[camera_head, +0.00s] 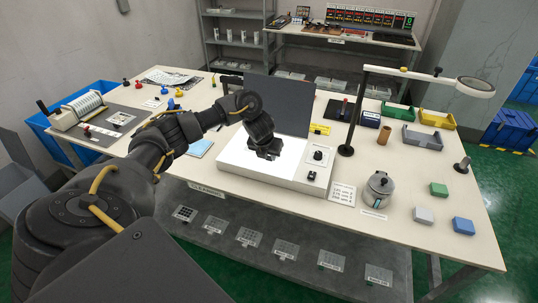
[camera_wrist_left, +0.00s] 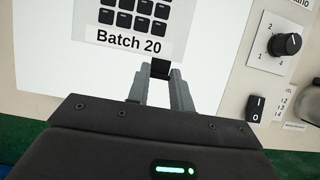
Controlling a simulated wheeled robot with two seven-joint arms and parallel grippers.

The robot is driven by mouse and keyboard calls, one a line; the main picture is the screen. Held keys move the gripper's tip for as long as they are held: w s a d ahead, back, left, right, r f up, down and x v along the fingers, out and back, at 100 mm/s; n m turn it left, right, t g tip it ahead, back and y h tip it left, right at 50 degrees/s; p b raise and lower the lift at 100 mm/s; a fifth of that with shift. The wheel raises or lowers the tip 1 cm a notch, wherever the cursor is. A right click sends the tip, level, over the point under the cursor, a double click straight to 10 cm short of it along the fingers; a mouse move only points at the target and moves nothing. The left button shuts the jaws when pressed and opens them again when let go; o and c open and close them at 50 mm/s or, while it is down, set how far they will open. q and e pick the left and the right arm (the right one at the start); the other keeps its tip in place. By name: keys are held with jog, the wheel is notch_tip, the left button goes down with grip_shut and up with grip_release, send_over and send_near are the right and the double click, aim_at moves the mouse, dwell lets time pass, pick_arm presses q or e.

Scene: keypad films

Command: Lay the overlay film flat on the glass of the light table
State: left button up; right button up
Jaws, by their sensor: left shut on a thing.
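The overlay film (camera_wrist_left: 130,42) is a clear sheet with dark square keys and a "Batch 20" label. My left gripper (camera_wrist_left: 161,82) is shut on the film's black tab (camera_wrist_left: 160,68) at its near edge. The light table (camera_head: 235,172) is a white box with a bright white glass (camera_head: 236,145) and a raised dark lid (camera_head: 285,102). In the head view, my left gripper (camera_head: 267,153) is low over the glass and hides most of the film. I cannot tell whether the film touches the glass. My right gripper is not in view.
A dial (camera_wrist_left: 285,45) and a rocker switch (camera_wrist_left: 256,107) are right of the glass. A lamp arm (camera_head: 345,115) stands behind right, a metal pot (camera_head: 379,190) front right. Several films (camera_head: 246,237) lie on the lower shelf. The front right tabletop has some free room.

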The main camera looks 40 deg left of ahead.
pick_arm(q)
jog(key=shift+f, duration=0.25)
jog(key=o, duration=1)
jog(key=shift+r, duration=0.1)
jog(key=shift+s+r, duration=0.1)
jog(key=shift+r, duration=0.2)
jog(key=p+v, duration=0.4)
jog(key=v, duration=0.6)
